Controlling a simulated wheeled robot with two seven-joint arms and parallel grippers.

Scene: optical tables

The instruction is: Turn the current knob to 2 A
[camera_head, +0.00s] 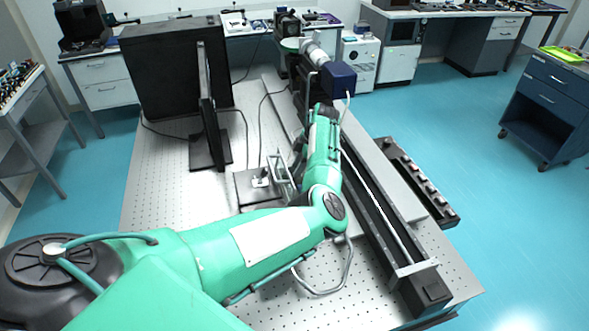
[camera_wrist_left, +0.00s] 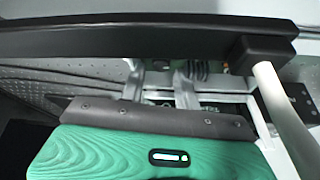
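My left arm reaches in from the left in the head view. My left gripper (camera_head: 281,170) is a grey metal frame, partly covered by the arm, beside a dark plate (camera_head: 244,188) with a small pale fitting (camera_head: 260,181) on it. In the left wrist view the grey fingers (camera_wrist_left: 160,82) stand apart beyond my green wrist housing, with nothing clearly held between them. A dark bar crosses in front of their far ends. I cannot make out the current knob or its scale in either view. My right gripper is not in view.
A perforated optical table (camera_head: 165,215) holds a big black box (camera_head: 165,75), an upright black panel (camera_head: 207,125) and a long dark rail (camera_head: 385,235). A dark blue box (camera_head: 340,78) stands at the rail's far end. A blue cart (camera_head: 545,100) stands right; blue floor between is clear.

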